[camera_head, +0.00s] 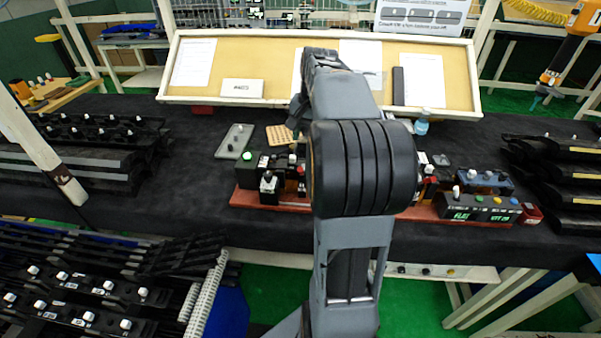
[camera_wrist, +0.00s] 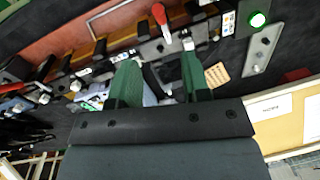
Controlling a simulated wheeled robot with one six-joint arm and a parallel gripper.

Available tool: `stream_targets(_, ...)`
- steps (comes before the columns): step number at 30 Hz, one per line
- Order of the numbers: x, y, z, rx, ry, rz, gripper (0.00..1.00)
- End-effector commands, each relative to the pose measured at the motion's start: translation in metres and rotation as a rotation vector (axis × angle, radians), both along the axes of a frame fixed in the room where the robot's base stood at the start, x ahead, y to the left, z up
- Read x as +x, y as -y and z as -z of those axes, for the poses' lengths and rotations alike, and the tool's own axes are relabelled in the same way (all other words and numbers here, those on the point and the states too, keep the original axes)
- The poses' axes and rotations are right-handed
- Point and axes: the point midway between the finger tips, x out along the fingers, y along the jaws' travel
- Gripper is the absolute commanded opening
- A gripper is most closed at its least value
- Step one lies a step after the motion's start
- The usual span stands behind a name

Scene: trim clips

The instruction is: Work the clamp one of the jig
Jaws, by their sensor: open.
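The jig is a long red-brown base (camera_head: 245,196) with dark fixtures on the table; it crosses the top left of the wrist view (camera_wrist: 60,35). A red-handled clamp (camera_wrist: 160,15) stands at the top middle of the wrist view, beyond my fingertips. Another red handle (camera_wrist: 12,87) shows at the far left there. I cannot read which clamp is number one. My gripper (camera_wrist: 159,63) has two green fingers spread apart, with nothing held between them. Its tips point toward the jig's clamp row. In the head view my arm hides the gripper and the jig's middle.
A lit green button (camera_wrist: 258,19) sits beside a grey plate (camera_wrist: 260,50); the green button also shows in the head view (camera_head: 247,155). A control box with a green display (camera_head: 478,207) stands at right. Black racks flank the jig. A pinboard (camera_head: 270,60) stands behind.

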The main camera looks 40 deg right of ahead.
Motion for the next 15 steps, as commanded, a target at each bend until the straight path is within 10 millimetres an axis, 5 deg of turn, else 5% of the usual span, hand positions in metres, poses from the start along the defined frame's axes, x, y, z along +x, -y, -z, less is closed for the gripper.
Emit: stream_targets(15, 0.009, -0.007, 0.091, 0.005, -0.005, 0.002, 0.43)
